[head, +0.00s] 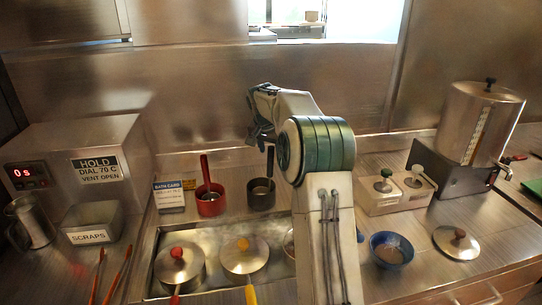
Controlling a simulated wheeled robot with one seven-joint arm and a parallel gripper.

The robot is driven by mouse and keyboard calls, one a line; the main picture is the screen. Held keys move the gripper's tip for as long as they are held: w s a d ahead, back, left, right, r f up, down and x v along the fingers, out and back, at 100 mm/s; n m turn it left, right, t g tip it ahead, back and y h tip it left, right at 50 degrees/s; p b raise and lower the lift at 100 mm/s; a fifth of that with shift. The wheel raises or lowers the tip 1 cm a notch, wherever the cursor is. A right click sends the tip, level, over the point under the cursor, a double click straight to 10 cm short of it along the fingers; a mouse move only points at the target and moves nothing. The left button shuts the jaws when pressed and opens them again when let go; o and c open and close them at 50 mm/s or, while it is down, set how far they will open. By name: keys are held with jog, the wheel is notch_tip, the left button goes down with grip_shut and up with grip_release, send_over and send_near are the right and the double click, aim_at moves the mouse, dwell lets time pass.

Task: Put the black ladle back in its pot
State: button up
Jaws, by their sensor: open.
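A dark, upright handle (270,161), which looks like the black ladle's, rises from a small dark pot (262,199) behind the steel well; its bowl end is hidden inside. My gripper (261,138) is open, at the end of my raised arm, and appears just above and left of the handle's top. I cannot tell the gap in depth, and I see nothing held. A red pot (211,206) beside it on the left holds another upright, dark reddish handle (205,172). In the well are a red-knobbed lid (180,268) and a yellow-knobbed lid (244,259); my arm mostly hides a third (288,243).
A blue bowl (391,252) and a loose lid (456,243) lie right of my arm. A two-pump dispenser (396,192) and a steel urn (482,125) stand behind them. The holding unit (75,160) and scraps bin (93,223) are left. A steel wall (200,85) closes the back.

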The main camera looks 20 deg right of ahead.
jog(key=v, duration=0.9)
jog(key=shift+b, duration=0.35)
jog(key=s+a+n+y, duration=0.1)
jog(key=s+a+n, duration=0.3)
jog(key=s, duration=0.5)
jog(key=s+a+n, duration=0.1)
jog(key=s+a, duration=0.5)
jog(key=s, duration=0.4)
jog(key=s+a+f+n, duration=0.1)
jog(key=s+f, duration=0.2)
jog(key=s, duration=0.3)
jog(key=s+a+f+n+y, duration=0.1)
jog(key=s+a+f, duration=0.1)
jog(key=s+f, duration=0.2)
jog(key=s+a+f+n, duration=0.2)
jog(key=s+f, duration=0.1)
jog(key=s, duration=0.6)
jog(key=shift+s+f+y, duration=0.25)
jog(key=shift+y, duration=0.05)
jog(key=shift+c, duration=0.6)
jog(key=shift+d, duration=0.1)
